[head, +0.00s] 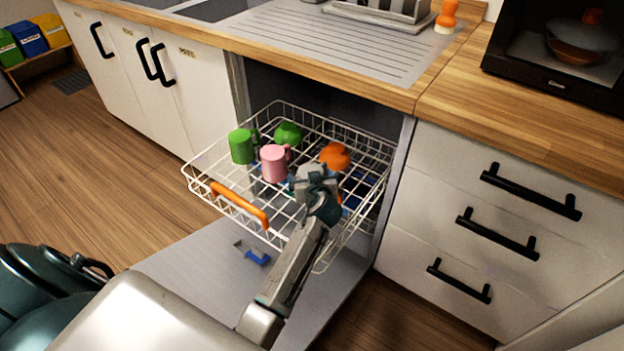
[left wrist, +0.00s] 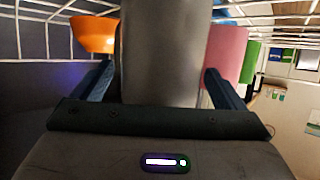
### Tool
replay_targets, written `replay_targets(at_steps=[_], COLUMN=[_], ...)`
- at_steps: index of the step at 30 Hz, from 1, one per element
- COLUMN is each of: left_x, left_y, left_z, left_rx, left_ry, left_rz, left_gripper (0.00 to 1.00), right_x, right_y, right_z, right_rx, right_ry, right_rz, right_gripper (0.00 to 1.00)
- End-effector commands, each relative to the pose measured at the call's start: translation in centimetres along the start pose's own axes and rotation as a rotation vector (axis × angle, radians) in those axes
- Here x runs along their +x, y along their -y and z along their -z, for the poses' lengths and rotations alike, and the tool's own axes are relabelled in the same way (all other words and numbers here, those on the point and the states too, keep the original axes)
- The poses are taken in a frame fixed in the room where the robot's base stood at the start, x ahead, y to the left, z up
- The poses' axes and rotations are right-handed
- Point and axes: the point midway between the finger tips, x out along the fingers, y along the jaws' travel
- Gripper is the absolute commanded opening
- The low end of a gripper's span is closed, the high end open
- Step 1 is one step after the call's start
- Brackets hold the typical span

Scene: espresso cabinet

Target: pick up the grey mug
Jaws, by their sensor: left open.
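The grey mug (head: 311,171) is in the white dishwasher rack (head: 218,190), between the pink mug (head: 274,163) and the orange bowl-like piece (head: 335,156). My left gripper (head: 316,187) is at the grey mug and partly covers it in the head view. In the left wrist view the grey mug (left wrist: 162,50) fills the space between the fingers of my left gripper (left wrist: 158,85). The fingers are open, one on each side of it; a small gap shows at the left finger. The mug's handle cannot be made out. My right gripper is not in view.
A green mug (head: 241,146) and a green bowl-like piece (head: 288,134) are also in the rack. The orange rack handle (head: 240,205) is at its front. The lowered dishwasher door (head: 190,282) lies below. A wooden counter (head: 330,75) runs behind; a drawer cabinet (head: 490,230) stands right.

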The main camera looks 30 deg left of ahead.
Motion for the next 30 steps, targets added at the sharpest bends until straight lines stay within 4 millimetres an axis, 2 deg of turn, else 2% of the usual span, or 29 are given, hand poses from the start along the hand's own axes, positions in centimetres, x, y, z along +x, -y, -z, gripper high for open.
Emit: replay_targets(at_steps=[3,10,11,19,26,30], left_x=[1.0,1.1,1.1,1.1,1.1,0.6], left_y=[0.1,0.0,0.0,0.0,0.0,0.0], left_z=[0.0,0.0,0.0,0.0,0.2,1.6], left_rx=[0.002,0.000,0.000,0.000,0.000,-0.003], left_ry=[0.000,0.000,0.000,0.000,-0.002,-0.005], left_rz=[0.001,0.001,0.001,0.001,0.000,0.000], left_gripper=[0.93,0.93,0.89,0.36,0.35,0.35], right_x=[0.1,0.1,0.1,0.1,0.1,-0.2], right_y=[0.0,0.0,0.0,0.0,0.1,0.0], right_z=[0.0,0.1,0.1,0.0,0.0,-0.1], right_rx=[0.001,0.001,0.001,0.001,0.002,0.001], right_ry=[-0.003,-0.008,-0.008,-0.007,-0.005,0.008], right_rz=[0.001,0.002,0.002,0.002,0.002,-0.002], right_gripper=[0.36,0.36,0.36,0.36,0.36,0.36])
